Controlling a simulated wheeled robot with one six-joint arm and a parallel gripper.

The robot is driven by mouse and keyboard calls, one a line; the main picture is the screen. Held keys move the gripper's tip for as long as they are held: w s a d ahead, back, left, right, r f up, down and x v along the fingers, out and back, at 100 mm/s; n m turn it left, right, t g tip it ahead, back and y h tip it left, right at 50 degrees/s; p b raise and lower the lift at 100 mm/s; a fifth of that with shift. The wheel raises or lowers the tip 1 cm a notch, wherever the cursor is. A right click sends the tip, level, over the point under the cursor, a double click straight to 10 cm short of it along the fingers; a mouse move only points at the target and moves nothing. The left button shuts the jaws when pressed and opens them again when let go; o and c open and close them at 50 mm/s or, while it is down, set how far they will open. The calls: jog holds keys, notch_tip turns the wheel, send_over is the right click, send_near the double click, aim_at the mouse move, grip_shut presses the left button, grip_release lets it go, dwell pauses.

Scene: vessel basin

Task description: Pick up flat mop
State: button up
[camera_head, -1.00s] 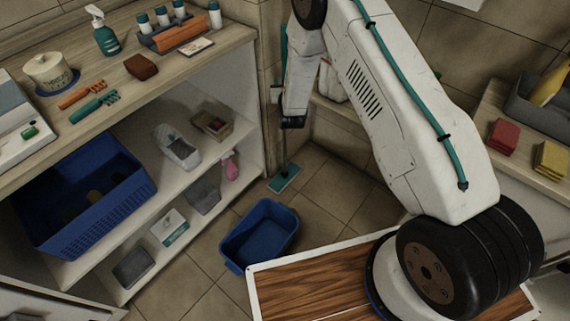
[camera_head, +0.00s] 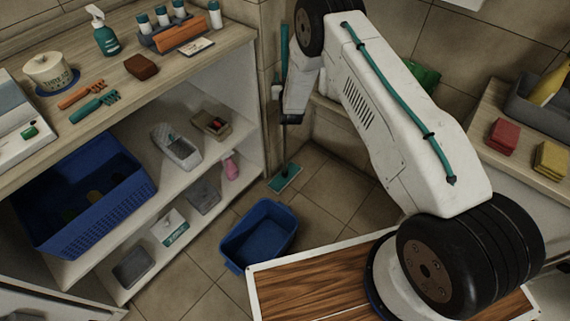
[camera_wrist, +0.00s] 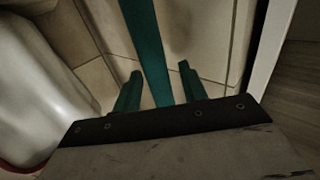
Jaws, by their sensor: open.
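The flat mop stands upright in the corner by the shelf unit. Its teal handle (camera_head: 284,45) shows above my wrist, and its flat teal head (camera_head: 285,178) rests on the tiled floor. In the wrist view the handle (camera_wrist: 146,40) runs between the two teal fingers of my gripper (camera_wrist: 160,78). The fingers are open, one on each side of the handle, with visible gaps. The wrist view does not show the mop head. In the head view my wrist covers part of the handle.
A blue basin (camera_head: 230,261) stands on the floor before the shelf unit (camera_head: 262,120). A blue crate (camera_head: 140,190) sits in the shelves. A wooden-topped surface (camera_head: 300,285) is in front. A counter with red (camera_head: 504,136) and yellow sponges (camera_head: 550,158) is at right.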

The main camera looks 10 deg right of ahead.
aim_at(285, 71)
grip_shut()
jog(key=shift+r, duration=0.1)
jog(key=shift+r, duration=0.1)
jog(key=shift+r, duration=1.65)
jog(key=s+a+r, duration=0.1)
jog(key=s+a, duration=0.1)
jog(key=s, duration=1.4)
jog(key=shift+r, duration=0.2)
jog(key=shift+d, duration=0.1)
